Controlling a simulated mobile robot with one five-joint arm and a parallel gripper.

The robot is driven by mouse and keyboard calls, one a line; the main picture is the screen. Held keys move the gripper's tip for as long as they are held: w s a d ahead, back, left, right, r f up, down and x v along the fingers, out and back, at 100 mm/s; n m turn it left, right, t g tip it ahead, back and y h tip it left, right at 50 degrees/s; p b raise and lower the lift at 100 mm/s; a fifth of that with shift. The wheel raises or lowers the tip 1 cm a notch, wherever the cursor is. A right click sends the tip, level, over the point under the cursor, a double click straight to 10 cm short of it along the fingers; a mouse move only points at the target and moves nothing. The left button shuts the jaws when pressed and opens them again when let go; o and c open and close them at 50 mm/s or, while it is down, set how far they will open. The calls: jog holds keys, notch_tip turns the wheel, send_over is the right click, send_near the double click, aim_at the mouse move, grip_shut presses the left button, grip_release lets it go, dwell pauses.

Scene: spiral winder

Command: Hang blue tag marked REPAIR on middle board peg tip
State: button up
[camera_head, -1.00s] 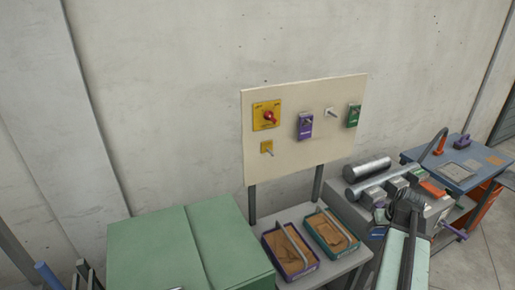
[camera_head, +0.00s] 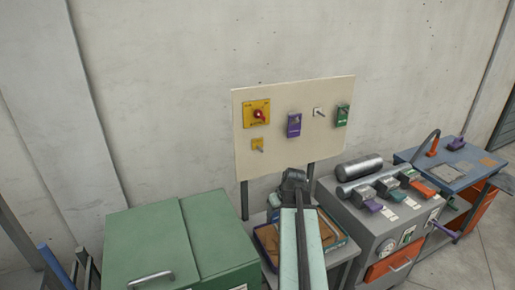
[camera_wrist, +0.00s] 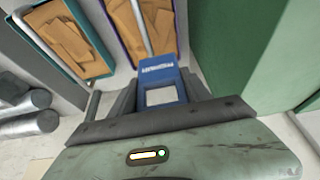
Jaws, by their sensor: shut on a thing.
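My gripper (camera_head: 293,180) is below the board's lower edge in the head view, in front of the trays. In the wrist view it is shut on the blue tag (camera_wrist: 158,72), which has pale lettering near its far edge and a pale patch. The tag is hidden in the head view. The cream board (camera_head: 285,155) stands against the wall. A bare peg on a white base (camera_head: 319,112) sits between a hanging purple tag (camera_head: 294,125) and a hanging green tag (camera_head: 342,116). Another bare peg on a yellow plate (camera_head: 257,145) is at lower left.
A red knob on a yellow plate (camera_head: 259,114) is at the board's upper left. Beneath the board are a purple-rimmed tray (camera_head: 263,256) and a teal-rimmed tray (camera_head: 341,240). A green cabinet (camera_head: 150,240) stands left; a grey machine (camera_head: 365,225) with metal cylinders stands right.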

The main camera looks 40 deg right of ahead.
notch_tip(320, 180, up, 18)
jog(key=p, duration=1.8)
